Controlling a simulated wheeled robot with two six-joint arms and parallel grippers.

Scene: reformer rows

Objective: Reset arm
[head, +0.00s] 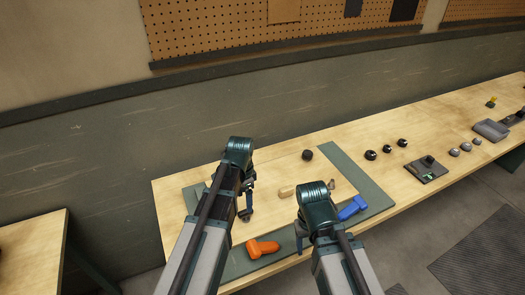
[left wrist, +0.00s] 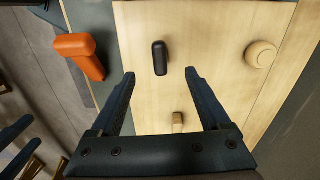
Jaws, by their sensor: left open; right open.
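My left gripper (head: 246,205) hangs over the left part of the workbench. In the left wrist view its two fingers (left wrist: 160,76) are spread, with nothing held between them. My right gripper (head: 302,232) is over the bench's front edge area, mostly hidden behind its own wrist. An orange object (head: 262,247) lies on the green-grey border strip between the two arms, and it also shows in the left wrist view (left wrist: 82,55). A blue object (head: 352,208) lies right of my right gripper. A black rounded piece (left wrist: 160,58) lies below and just beyond my left fingertips.
The wooden bench (head: 178,186) carries a dark ball (head: 307,155) and a small wooden piece (head: 287,191). A round wooden piece (left wrist: 261,54) shows in the left wrist view. Dark knobs (head: 371,155) and a grey device (head: 426,170) stand farther right. A wall rises behind.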

